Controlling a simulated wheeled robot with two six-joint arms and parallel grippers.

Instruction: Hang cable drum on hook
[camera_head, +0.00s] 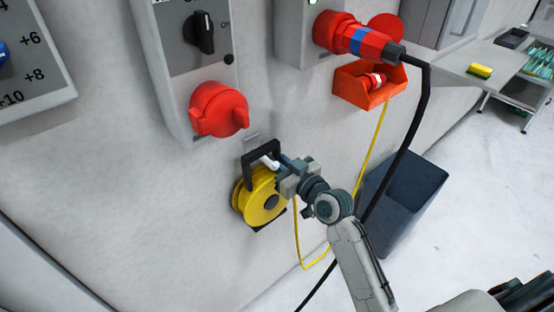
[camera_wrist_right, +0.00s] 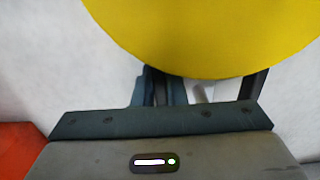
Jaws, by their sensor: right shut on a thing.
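The cable drum (camera_head: 262,196) is a yellow reel with a black frame and handle (camera_head: 247,160). It is off the floor, close to the wall below the red socket. The reel's yellow disc (camera_wrist_right: 205,35) fills the top of the right wrist view. My right gripper (camera_head: 275,164) is shut on the drum's black handle from the right; the exact grip is partly hidden. A small grey metal piece (camera_head: 251,138), perhaps the hook, shows on the wall just above the handle. I cannot tell whether the handle touches it. My left gripper is not in view.
A red socket (camera_head: 219,108) sits above the drum. A red plug (camera_head: 365,42) with a black cable is at upper right, above an orange box (camera_head: 370,84). A yellow cable (camera_head: 375,135) hangs behind my right arm. A dark bin (camera_head: 405,195) stands on the floor.

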